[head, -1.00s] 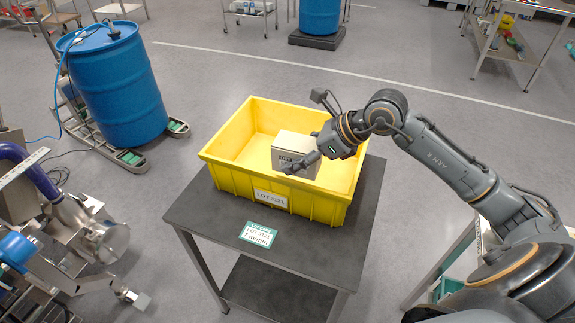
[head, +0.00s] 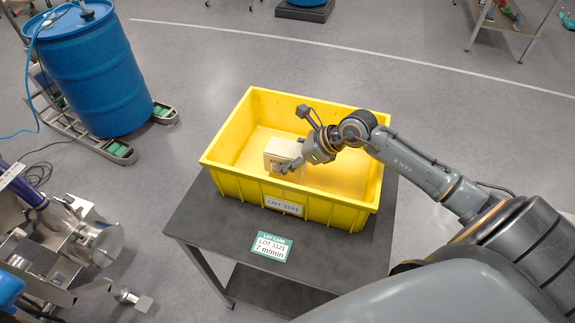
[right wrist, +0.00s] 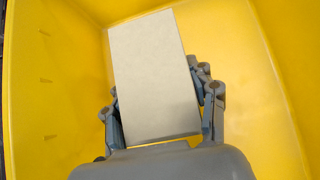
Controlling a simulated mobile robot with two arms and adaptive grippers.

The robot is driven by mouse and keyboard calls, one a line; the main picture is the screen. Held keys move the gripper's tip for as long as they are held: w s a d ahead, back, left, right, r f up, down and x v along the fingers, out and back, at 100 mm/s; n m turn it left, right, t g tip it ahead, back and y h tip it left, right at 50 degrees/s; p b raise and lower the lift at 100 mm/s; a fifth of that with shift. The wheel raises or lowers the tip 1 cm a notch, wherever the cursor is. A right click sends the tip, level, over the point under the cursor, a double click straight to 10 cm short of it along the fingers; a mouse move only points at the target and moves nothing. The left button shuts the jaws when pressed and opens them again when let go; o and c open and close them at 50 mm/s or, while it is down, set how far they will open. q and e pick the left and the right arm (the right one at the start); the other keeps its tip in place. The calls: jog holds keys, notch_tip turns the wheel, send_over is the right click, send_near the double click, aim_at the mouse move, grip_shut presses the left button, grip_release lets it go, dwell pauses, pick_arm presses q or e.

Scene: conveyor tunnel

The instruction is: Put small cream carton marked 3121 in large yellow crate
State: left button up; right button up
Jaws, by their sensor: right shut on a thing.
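The small cream carton (head: 281,154) is inside the large yellow crate (head: 229,187), between the crate's walls. Its marking is too small to read in the head view. My right gripper (head: 292,163) is shut on the carton. In the right wrist view the carton (right wrist: 152,80) sits between the two fingers (right wrist: 160,118), with yellow crate walls around it. I cannot tell whether the carton touches the crate floor. The crate stands on a dark table and carries a LOT 3121 label (head: 283,206). My left gripper is not in view.
A green-and-white card (head: 271,247) reading LOT 3121, 7 m/min lies on the dark table (head: 215,222) in front of the crate. A blue drum (head: 92,75) stands at the upper left. Metal machinery (head: 75,245) is at the lower left. The crate's visible floor is otherwise empty.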

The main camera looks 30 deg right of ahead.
notch_tip(320, 180, down, 3)
jog(key=shift+f+p, duration=0.1)
jog(key=shift+p, duration=0.25)
jog(key=shift+f, duration=0.45)
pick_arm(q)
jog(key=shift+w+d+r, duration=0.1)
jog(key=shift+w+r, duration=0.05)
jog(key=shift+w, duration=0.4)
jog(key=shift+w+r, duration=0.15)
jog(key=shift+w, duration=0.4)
pick_arm(e)
jog(key=o, duration=1.5)
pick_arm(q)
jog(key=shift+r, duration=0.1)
pick_arm(e)
jog(key=shift+r, duration=0.15)
pick_arm(q)
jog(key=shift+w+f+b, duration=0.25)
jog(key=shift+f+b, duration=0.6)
jog(key=shift+b, duration=0.1)
pick_arm(e)
jog(key=shift+v, duration=6)
